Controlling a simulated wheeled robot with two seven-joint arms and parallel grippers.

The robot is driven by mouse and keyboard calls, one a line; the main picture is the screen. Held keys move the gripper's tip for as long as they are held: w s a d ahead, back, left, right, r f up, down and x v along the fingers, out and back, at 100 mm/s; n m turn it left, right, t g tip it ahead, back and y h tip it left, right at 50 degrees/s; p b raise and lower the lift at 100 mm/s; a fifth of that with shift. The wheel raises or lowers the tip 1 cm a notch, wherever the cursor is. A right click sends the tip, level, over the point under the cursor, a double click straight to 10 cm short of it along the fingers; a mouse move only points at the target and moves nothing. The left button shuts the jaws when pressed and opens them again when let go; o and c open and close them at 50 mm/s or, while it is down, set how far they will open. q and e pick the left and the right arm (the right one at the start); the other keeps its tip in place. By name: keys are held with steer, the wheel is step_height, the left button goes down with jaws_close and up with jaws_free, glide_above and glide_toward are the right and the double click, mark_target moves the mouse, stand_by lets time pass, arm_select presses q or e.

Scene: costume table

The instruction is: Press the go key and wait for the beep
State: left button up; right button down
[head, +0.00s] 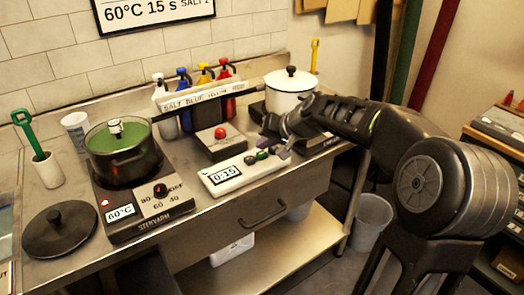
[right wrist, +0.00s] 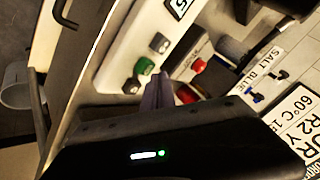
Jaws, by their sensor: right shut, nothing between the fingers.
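The white timer (head: 222,177) lies on the steel table with its display reading 0:15. It has a dark key (head: 249,160) and a green key (head: 262,155) to the right of the display. In the right wrist view the green key (right wrist: 144,67) sits between a grey key (right wrist: 158,43) and a darker key (right wrist: 131,86); I cannot read key labels. My right gripper (head: 287,151) is shut and empty at the timer's right end. In the wrist view its fingertips (right wrist: 160,80) are close beside the green key; I cannot tell whether they touch. My left gripper is out of view.
A box with a red button (head: 220,132) stands behind the timer. A hot plate (head: 150,212) reading 60°C carries a green-filled pot (head: 122,150) at left. A white lidded pot (head: 291,95) and several coloured bottles stand at the back. A black lid (head: 55,229) lies front left.

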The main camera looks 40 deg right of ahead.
mark_target(264, 155)
steer(key=shift+r, duration=0.2)
steer(key=shift+r+p, duration=1.9)
steer(key=shift+r, duration=0.6)
steer(key=shift+f, duration=0.1)
